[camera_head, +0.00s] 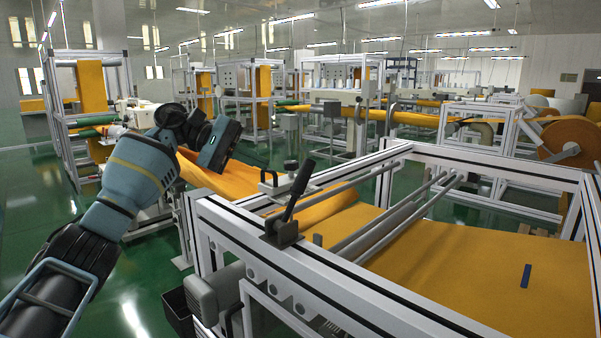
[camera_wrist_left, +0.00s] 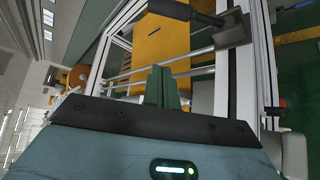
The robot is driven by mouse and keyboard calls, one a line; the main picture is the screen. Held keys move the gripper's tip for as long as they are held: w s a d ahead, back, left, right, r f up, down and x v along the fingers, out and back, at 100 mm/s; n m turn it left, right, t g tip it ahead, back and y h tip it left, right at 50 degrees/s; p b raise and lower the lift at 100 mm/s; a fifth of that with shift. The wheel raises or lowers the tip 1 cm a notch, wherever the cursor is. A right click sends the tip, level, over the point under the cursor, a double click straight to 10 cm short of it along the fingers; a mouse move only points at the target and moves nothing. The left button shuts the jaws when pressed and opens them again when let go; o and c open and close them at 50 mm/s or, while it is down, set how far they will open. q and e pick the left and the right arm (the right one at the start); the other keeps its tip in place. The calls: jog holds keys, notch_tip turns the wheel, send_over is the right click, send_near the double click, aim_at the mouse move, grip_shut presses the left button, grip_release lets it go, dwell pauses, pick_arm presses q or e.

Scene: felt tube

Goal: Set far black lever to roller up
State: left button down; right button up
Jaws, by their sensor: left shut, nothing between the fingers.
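A black lever (camera_head: 298,190) stands on a dark bracket on the near left rail of the machine frame, its handle tilted up and to the right. A smaller pale bracket with a black knob (camera_head: 291,165) is just behind it; I cannot tell whether that is a lever. In the left wrist view, a black lever handle (camera_wrist_left: 185,11) crosses the top edge, fixed to a bracket on the frame rail. My left gripper (camera_head: 220,145) is above and left of the standing lever, apart from it. Its green fingers (camera_wrist_left: 162,86) are together and empty. My right gripper is out of view.
The light metal frame (camera_head: 485,160) holds steel rollers (camera_head: 395,218) over yellow felt (camera_head: 445,265). A dark blue strip (camera_head: 525,275) lies on the felt. Green floor (camera_head: 130,300) is open at left. Other machines stand behind.

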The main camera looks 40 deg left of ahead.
aim_at(298, 177)
pick_arm(q)
jog(key=w+d+f+p, duration=0.1)
jog(key=d+p, duration=0.1)
jog(key=d, duration=0.7)
jog(key=shift+w+d+f, duration=0.15)
jog(key=shift+f, duration=0.1)
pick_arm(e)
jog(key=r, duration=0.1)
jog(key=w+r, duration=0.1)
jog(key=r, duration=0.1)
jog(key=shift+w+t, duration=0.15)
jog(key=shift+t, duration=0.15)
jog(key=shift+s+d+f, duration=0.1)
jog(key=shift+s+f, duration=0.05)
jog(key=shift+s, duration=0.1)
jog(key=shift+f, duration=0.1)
